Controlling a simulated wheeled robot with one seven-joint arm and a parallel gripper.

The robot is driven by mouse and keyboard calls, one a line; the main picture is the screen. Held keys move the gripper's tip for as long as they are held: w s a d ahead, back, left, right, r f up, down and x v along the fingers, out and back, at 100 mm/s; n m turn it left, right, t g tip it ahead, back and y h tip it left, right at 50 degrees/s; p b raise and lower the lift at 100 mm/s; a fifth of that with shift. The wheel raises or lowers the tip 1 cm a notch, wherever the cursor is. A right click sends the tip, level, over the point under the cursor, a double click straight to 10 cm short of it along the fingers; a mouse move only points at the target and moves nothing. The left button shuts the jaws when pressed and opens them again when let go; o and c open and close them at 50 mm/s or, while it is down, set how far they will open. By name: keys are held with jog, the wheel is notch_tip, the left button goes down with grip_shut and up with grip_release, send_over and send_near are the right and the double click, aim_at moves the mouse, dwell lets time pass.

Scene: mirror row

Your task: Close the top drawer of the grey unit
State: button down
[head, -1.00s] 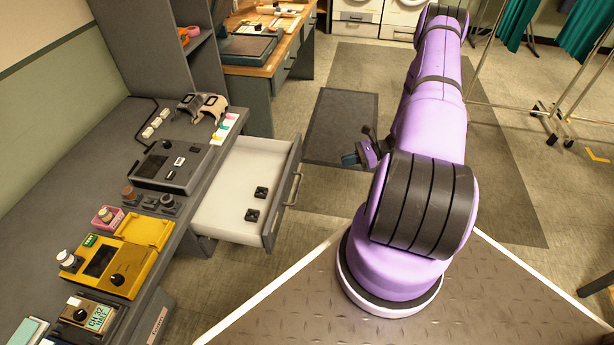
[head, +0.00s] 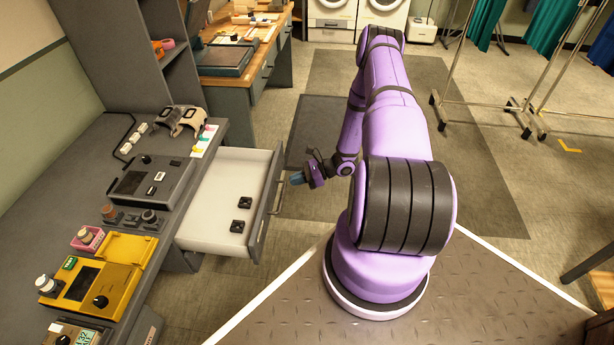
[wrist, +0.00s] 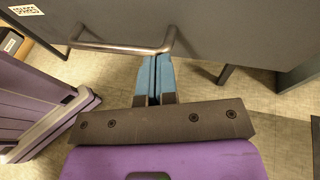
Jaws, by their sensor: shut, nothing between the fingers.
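The top drawer (head: 221,236) of the grey unit (head: 180,262) stands pulled out, with its white inside showing and two small black items (head: 241,214) lying in it. Its bar handle (head: 274,197) is on the grey front. My gripper (head: 297,179) is just to the right of the drawer front, near the far end of the handle. In the wrist view, the blue fingers of my gripper (wrist: 154,60) are together and empty, with their tips by one end of the metal handle (wrist: 125,47) on the drawer front (wrist: 240,30). I cannot tell whether they touch it.
A wooden desk (head: 262,50) stands behind. The floor right of the drawer is clear up to my base. Wheeled racks (head: 520,110) stand at the far right.

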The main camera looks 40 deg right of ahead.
jog(key=shift+w+a+f, duration=0.15)
jog(key=shift+w+a, duration=0.15)
jog(key=shift+a, duration=0.1)
send_over(230, 185)
jog(key=shift+s, duration=0.1)
jog(key=shift+a, duration=0.1)
dwell(0.4)
jog(key=shift+w+a, duration=0.1)
jog(key=shift+w, duration=0.1)
jog(key=shift+s+d, duration=0.15)
jog(key=shift+d, duration=0.1)
jog(key=v, duration=1.4)
jog(key=shift+d+f, duration=0.1)
jog(key=shift+d, duration=0.05)
